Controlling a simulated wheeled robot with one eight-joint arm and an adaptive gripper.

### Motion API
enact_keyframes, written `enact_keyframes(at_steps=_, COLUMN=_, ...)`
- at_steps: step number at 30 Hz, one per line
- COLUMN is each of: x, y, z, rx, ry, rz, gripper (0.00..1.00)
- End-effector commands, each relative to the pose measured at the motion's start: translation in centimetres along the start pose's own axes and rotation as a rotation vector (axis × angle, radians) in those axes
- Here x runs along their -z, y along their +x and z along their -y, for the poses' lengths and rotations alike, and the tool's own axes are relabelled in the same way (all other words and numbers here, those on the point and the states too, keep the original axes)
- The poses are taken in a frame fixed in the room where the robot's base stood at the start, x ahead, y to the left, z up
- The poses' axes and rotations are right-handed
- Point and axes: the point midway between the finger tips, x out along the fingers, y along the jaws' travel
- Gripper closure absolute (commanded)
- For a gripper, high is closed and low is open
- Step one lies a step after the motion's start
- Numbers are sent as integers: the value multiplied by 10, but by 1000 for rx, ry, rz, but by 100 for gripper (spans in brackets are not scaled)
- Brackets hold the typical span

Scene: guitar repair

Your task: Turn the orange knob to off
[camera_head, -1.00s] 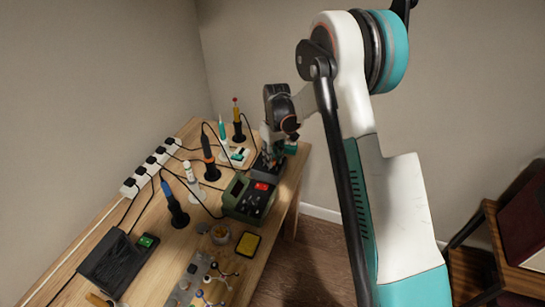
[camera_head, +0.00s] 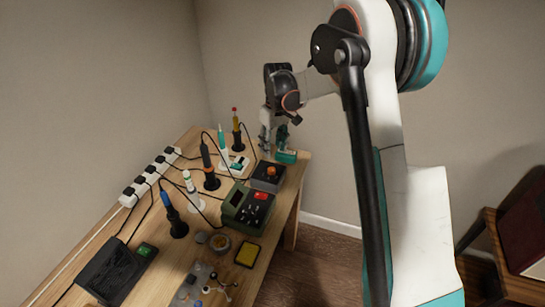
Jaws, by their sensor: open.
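The orange knob (camera_head: 271,171) sits on top of a small dark box (camera_head: 266,180) near the right edge of the workbench, and no part of my gripper covers it. My gripper (camera_head: 273,146) points down above the far end of the bench, beyond the box in the picture. Its fingers look spread, with nothing visible between them. It appears apart from the knob. The knob's marking or pointer is too small to read.
A green unit with a red display (camera_head: 247,207) stands in front of the dark box. Several corded tools in stands, including an orange-and-black one (camera_head: 209,168), are to the left. A teal object (camera_head: 286,156) lies near my gripper. A yellow pad (camera_head: 248,251) is nearer.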

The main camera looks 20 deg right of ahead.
Motion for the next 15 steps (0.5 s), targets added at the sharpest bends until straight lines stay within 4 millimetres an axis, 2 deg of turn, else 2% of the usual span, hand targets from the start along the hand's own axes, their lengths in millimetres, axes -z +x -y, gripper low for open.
enact_keyframes(at_steps=6, x=0, y=-23, z=0, rx=0, ry=0, rz=0, gripper=56)
enact_keyframes(at_steps=15, x=0, y=-26, z=0, rx=0, ry=0, rz=0, gripper=56)
